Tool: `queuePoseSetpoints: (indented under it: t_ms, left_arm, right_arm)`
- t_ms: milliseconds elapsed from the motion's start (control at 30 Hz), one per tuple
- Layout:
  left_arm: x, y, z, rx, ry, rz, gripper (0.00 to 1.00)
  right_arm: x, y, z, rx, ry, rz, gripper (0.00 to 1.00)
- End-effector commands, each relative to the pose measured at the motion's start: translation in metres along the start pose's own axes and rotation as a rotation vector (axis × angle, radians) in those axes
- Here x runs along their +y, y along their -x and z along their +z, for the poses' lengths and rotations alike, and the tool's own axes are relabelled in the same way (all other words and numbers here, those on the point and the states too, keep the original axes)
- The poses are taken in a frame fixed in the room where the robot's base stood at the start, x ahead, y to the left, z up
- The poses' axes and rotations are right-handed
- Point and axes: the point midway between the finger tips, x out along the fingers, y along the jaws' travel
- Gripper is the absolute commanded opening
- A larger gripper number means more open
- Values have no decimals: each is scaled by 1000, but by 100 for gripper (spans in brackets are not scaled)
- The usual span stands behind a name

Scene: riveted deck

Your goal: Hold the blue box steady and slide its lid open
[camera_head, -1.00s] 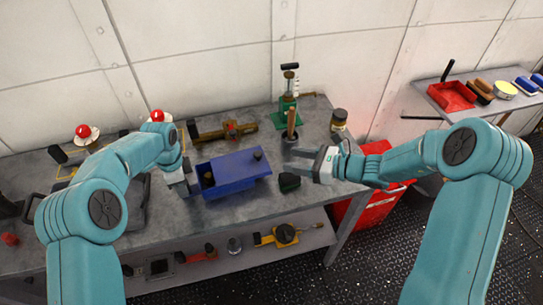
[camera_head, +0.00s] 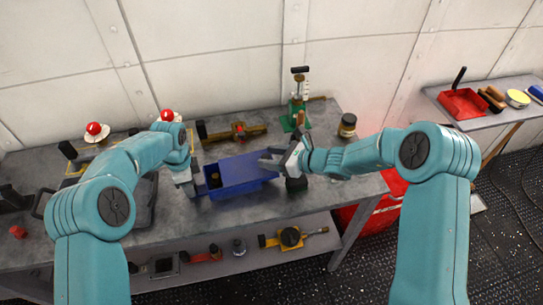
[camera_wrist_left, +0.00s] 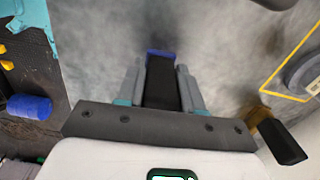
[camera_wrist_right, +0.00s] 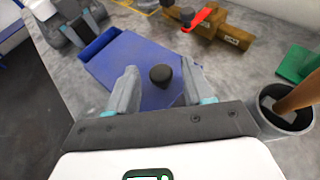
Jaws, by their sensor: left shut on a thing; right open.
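The blue box (camera_head: 238,190) stands on the workbench with its blue lid (camera_head: 238,168) on top. At the box's left end a gap shows a small brown thing inside. My left gripper (camera_head: 192,187) is at that end. In the left wrist view its fingers are shut on a black handle (camera_wrist_left: 161,85) with a blue edge beyond it. My right gripper (camera_head: 276,162) is above the lid's right end. In the right wrist view its open fingers stand on either side of the lid's dark knob (camera_wrist_right: 160,75), apparently not gripping it. The knob is hidden in the head view.
A grey cup with a wooden handle (camera_wrist_right: 290,100) stands close to my right gripper. A brown and red tool (camera_head: 236,131) and a green stand (camera_head: 297,115) are behind the box. A jar (camera_head: 347,125) is at the back right. The bench front before the box is clear.

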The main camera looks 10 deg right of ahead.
Motion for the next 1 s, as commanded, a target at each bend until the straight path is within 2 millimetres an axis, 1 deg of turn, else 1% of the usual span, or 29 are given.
queuePoseSetpoints:
  t_ms: [33,200,233,267,300,367,400,567,700,800,1000]
  left_arm:
    - [3,-5,0,-2,0,10,0]
    - [3,-5,0,-1,0,10,0]
    - [3,-5,0,-1,0,10,0]
    - [3,-5,0,-1,0,10,0]
    - [2,-5,0,-1,0,10,0]
    - [2,-5,0,-1,0,10,0]
    - [2,-5,0,-1,0,10,0]
    - [2,-5,0,-1,0,10,0]
    - [2,-5,1,-2,0,9,0]
    - [2,-5,1,-2,0,9,0]
    - [2,-5,1,-2,0,9,0]
  right_arm:
    - [0,-1,-1,0,0,0,52]
    - [0,-1,-1,0,0,0,52]
    - [0,-1,-1,0,1,0,45]
    - [0,-1,-1,0,1,0,35]
    - [0,-1,-1,0,1,0,22]
    - [0,-1,-1,0,1,0,3]
    - [0,-1,0,0,1,0,0]
    - [-4,2,-2,-1,2,-1,0]
    - [-22,18,-7,-5,1,-5,0]
    - [-32,28,-11,-2,2,-4,0]
    - [-35,32,-13,-1,1,-2,0]
